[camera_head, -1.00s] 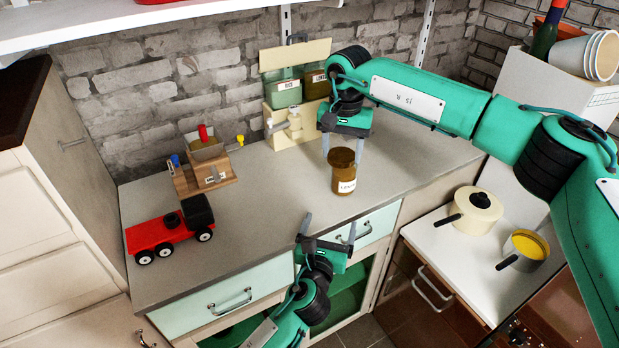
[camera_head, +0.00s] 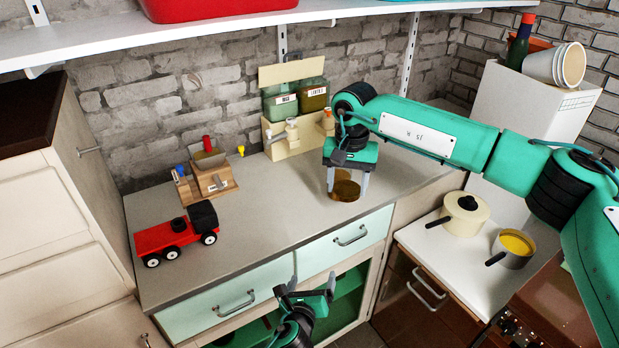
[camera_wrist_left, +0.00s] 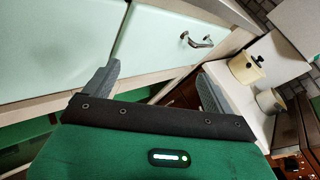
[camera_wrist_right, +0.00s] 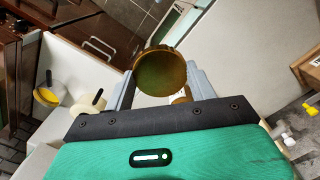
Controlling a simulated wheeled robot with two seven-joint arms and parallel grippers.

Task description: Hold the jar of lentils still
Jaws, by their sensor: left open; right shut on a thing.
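The brown jar (camera_head: 345,189) stands near the front right of the grey counter. My right gripper (camera_head: 347,186) points down over it with one finger on each side and is shut on it. In the right wrist view the jar's round brown lid (camera_wrist_right: 160,72) sits between the two fingers (camera_wrist_right: 162,88). The fingers and palm cover part of the jar, and I cannot read its label. My left gripper (camera_head: 306,286) is open and empty in front of the drawers, below the counter edge. The left wrist view shows its fingers (camera_wrist_left: 158,78) apart with nothing between them.
A red toy truck (camera_head: 175,237) and a small wooden box stand (camera_head: 210,178) are on the counter's left. A cream rack (camera_head: 290,140) with labelled bins stands behind. A cream pot (camera_head: 465,215) and a saucepan (camera_head: 511,250) stand right. The counter's middle is clear.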

